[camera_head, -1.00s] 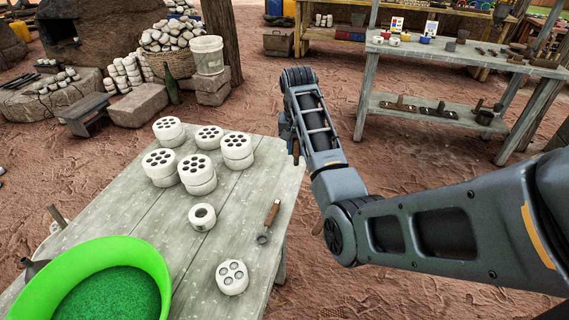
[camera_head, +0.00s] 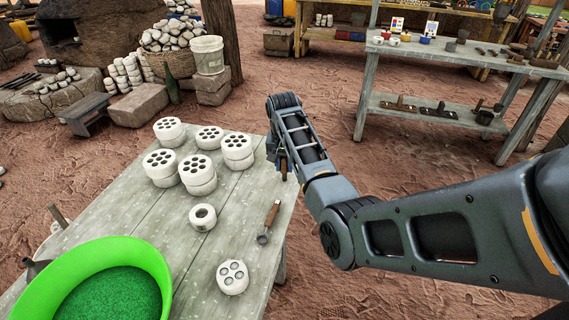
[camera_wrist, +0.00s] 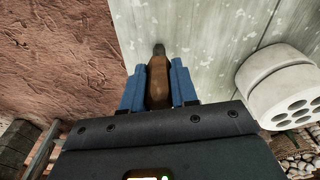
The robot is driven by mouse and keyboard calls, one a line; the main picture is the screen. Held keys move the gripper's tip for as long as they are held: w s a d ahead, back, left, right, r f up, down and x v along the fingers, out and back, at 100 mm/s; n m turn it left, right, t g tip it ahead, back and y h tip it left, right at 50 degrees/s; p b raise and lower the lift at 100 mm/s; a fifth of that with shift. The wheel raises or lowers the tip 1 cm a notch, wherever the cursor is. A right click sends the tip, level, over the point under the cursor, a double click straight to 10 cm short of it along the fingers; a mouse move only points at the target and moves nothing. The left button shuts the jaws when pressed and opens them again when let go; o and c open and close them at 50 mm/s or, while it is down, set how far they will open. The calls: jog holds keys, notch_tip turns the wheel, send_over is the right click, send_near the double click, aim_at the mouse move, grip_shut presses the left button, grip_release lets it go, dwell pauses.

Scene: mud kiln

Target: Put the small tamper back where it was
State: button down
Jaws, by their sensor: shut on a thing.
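My gripper (camera_wrist: 158,68) has its blue fingers shut on a brown wooden handle with a dark end, which I take to be the small tamper (camera_wrist: 159,84). In the head view the gripper hangs at the right edge of the wooden table (camera_head: 150,228), and a bit of the brown handle (camera_head: 284,172) shows below my wrist. The rest of the tool is hidden by the gripper. In the wrist view the tabletop lies beyond the tool's tip; I cannot tell whether they touch.
White perforated cylinders (camera_head: 237,147) stand left of my gripper. A wooden-handled tool (camera_head: 268,222), a white ring (camera_head: 203,217) and a four-hole block (camera_head: 232,277) lie nearer. A green basin (camera_head: 155,262) stands front left. A shelved bench (camera_head: 440,62) stands back right.

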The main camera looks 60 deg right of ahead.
jog(key=c, duration=0.9)
grip_release()
jog(key=shift+o, duration=0.2)
jog(key=r, duration=0.8)
jog(key=a+r, duration=0.1)
jog(key=r, duration=0.3)
jog(key=shift+s, duration=0.25)
jog(key=shift+s, duration=0.1)
